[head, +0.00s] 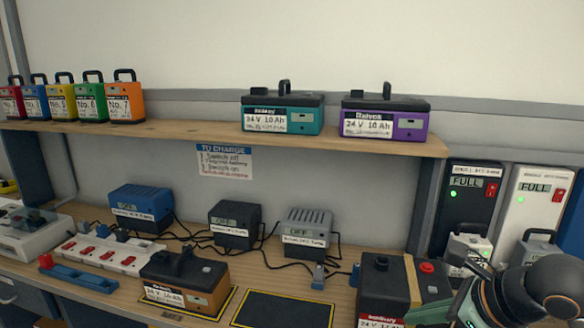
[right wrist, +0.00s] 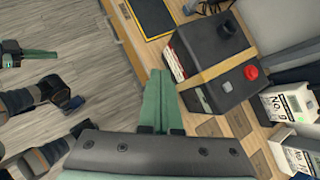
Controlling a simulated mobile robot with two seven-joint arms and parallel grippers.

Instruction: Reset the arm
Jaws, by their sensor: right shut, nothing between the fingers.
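My right gripper (head: 425,312) is at the bottom right of the head view, beside a black battery box (head: 385,285) with a tan strap and a red knob. In the right wrist view its green fingers (right wrist: 158,78) are together with nothing between them, and the black box (right wrist: 215,60) is just right of the fingertips. Whether they touch the box is unclear. My left gripper (right wrist: 22,52) seems to show at the left edge of the right wrist view, over the floor. Its jaw state is unclear. It is not in the head view.
The bench holds an orange-black battery (head: 185,280), an empty dark mat (head: 283,309), several chargers (head: 235,225) and a power strip (head: 108,253). Batteries stand on the shelf (head: 190,130) above. Two wall units reading FULL (head: 467,205) stand at the right, close to my arm.

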